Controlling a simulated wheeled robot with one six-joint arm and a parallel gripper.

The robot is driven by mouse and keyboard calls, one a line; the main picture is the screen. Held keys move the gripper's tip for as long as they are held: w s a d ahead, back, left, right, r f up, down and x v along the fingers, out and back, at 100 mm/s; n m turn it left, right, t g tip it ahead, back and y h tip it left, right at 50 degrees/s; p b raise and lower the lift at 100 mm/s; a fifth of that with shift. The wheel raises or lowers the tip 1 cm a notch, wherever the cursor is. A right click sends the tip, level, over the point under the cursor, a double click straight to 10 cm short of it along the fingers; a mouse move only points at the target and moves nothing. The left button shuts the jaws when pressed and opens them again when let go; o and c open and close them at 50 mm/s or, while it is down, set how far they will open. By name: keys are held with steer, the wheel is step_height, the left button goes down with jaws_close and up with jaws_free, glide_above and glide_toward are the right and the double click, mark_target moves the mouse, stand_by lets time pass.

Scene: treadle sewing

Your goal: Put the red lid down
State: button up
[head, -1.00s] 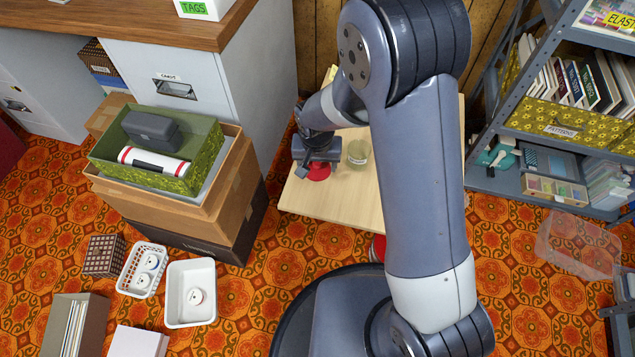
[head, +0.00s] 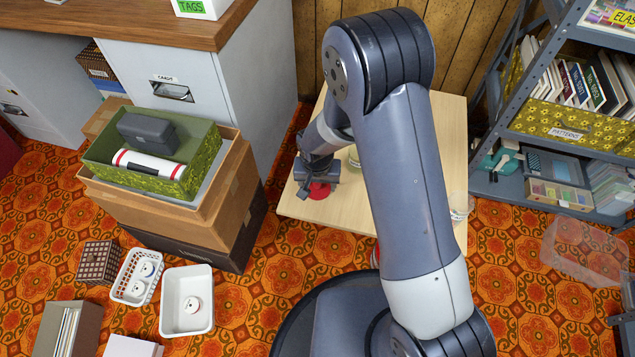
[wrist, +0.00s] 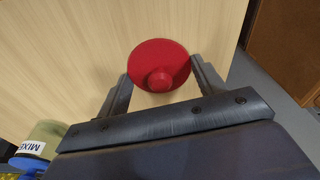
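The red lid (head: 319,190) is round with a knob. It is at the left part of the pale wooden table (head: 302,206), low over or on its top; I cannot tell which. My gripper (head: 318,182) is directly above it. In the wrist view the lid (wrist: 160,58) sits between the two fingertips of my gripper (wrist: 161,72), its rim against them and its knob facing me. The gripper looks shut on the rim. My arm hides part of the table.
A glass jar (head: 355,158) stands behind my gripper, partly hidden. Another clear jar (head: 460,206) is at the table's right edge. A labelled jar (wrist: 38,143) shows in the wrist view. Stacked boxes (head: 190,225) stand left, a metal shelf (head: 500,190) right. Bare tabletop surrounds the lid.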

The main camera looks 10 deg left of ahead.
mark_target(317, 193)
steer(key=o, duration=0.4)
steer(key=shift+r, duration=0.1)
steer(key=r+p, duration=0.1)
steer(key=r, duration=0.3)
steer(key=s+r+p, duration=0.1)
steer(key=r+p, duration=0.1)
steer(key=r, duration=0.2)
steer(key=r+p, duration=0.1)
steer(key=r, duration=0.3)
steer(key=shift+s, duration=0.25)
steer(key=f+b, duration=0.1)
steer(key=f, duration=0.3)
steer(key=w+f+b, duration=0.1)
steer(key=f, duration=0.3)
steer(key=f+b, duration=0.2)
steer(key=f, duration=0.2)
steer(key=shift+w+f, duration=0.2)
steer(key=shift+f, duration=0.05)
step_height(317, 193, up, 3)
steer(key=shift+f+p, duration=0.1)
steer(key=shift+p, duration=0.5)
steer(key=shift+r, duration=0.75)
